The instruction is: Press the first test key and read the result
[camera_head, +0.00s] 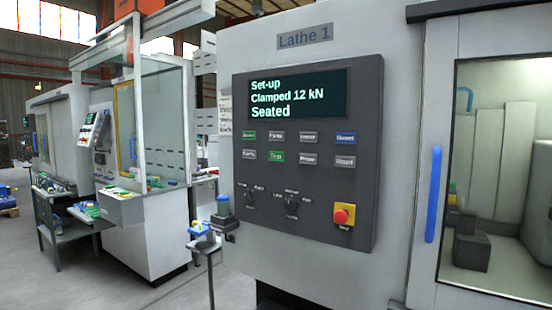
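The control panel (250,200) of Lathe 1 is dark grey and fills the middle of the view. Its screen (297,96) reads "Set-up", "Clamped 12 kN" and "Seated". Two rows of small keys lie below the screen. A green key in the lower row (277,157) seems to read "Test". Another green key (249,135) is at the left of the upper row, its label blurred. Blue, grey and other keys fill the rest. Neither of my grippers is in view.
Two rotary switches (291,203) and a red stop button on a yellow base (343,214) sit low on the panel. A door with a blue handle (434,195) is at the right. A small stand (207,245) is left of the panel. Other machines and benches stand farther left.

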